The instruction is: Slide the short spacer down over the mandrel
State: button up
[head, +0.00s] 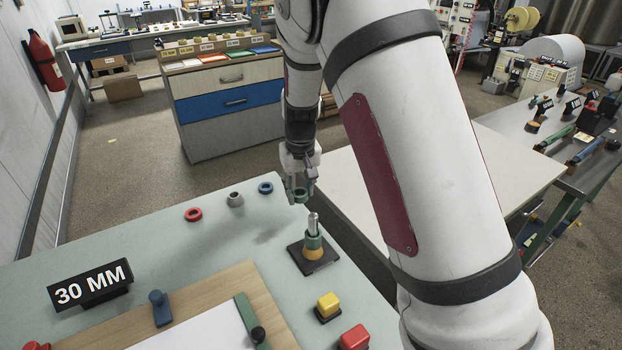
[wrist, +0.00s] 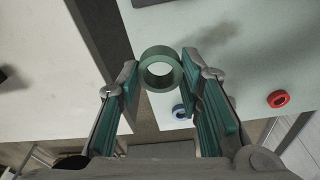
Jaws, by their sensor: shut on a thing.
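My gripper (head: 299,188) is shut on a green ring (wrist: 147,69), which I take to be the short spacer; it spans the two fingertips in the wrist view, its hole open to the camera. In the head view the held ring (head: 301,197) is above the table's far right part, up and slightly left of the mandrel (head: 313,223). The mandrel is an upright metal pin with a bare rounded tip. A green sleeve (head: 314,242) and an orange collar (head: 315,254) surround its lower part, on a dark square plate (head: 318,268). Ring and mandrel look apart. I cannot make out the mandrel in the wrist view.
Red (head: 193,214), grey (head: 235,199) and blue (head: 266,188) rings lie on the table left of my gripper. A yellow block (head: 328,304) and a red block (head: 354,337) stand in front of the mandrel. A "30 MM" sign (head: 91,286) stands at left.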

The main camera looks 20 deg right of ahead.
jog(key=s+r+m+h+p, duration=0.1)
jog(key=s+r+m+p, duration=0.8)
jog(key=p, duration=0.3)
jog(key=shift+r+m+g, duration=0.3)
jog(key=shift+r+m, duration=0.25)
jog(key=shift+m, duration=0.35)
jog(key=shift+f, duration=0.1)
jog(key=shift+f, duration=0.75)
jog(key=b, duration=0.1)
send_over(313, 215)
jog(key=shift+s+a+f, duration=0.1)
jog(key=shift+f, duration=2)
jog(key=shift+f+b, duration=0.4)
jog(key=shift+f, duration=1.65)
jog(key=o, duration=1.2)
jog(key=shift+c, duration=0.2)
